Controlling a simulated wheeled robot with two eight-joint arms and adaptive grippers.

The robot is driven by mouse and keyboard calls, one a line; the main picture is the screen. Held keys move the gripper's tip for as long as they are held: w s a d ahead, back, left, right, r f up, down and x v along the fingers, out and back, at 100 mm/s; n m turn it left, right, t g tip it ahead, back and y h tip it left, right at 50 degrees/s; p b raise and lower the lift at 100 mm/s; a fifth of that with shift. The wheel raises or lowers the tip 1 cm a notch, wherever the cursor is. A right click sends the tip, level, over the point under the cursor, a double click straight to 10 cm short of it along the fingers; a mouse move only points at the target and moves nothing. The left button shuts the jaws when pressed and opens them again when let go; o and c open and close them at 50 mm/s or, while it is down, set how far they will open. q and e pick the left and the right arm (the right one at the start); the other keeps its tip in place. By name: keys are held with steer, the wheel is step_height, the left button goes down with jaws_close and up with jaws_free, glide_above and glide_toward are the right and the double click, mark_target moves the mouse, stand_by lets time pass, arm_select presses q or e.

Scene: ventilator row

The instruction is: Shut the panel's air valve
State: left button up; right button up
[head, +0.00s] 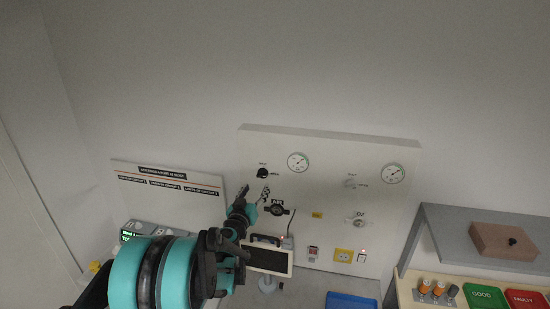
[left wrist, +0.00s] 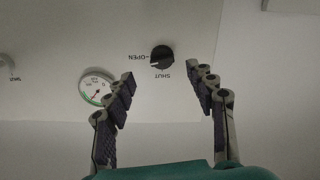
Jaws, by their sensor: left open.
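The air valve is a round black knob (head: 262,173) at the upper left of the white wall panel (head: 325,190), left of a pressure gauge (head: 298,162). In the left wrist view the knob (left wrist: 162,57) shows upside down, with OPEN beside it on the left and SHUT below it. A pale pointer mark on the knob seems to lie toward OPEN. My left gripper (head: 254,195) is open and empty, just below the knob in the head view. In the left wrist view the knob appears between and beyond the fingertips (left wrist: 160,78), apparently not touched. My right gripper is out of view.
Below the knob is the black AIR outlet (head: 277,210). A paler knob (head: 350,183), a second gauge (head: 393,173) and the O2 outlet (head: 358,221) are to the right. A dark-screened device (head: 268,260) stands below. A grey shelf (head: 450,235) is at far right.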

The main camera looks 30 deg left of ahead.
mark_target(261, 177)
arm_select(q)
steer(key=x, duration=0.7)
steer(key=shift+w+a+r+p, duration=0.2)
steer(key=shift+w+p, duration=0.05)
steer(key=shift+p, duration=0.05)
steer(key=c, duration=1.2)
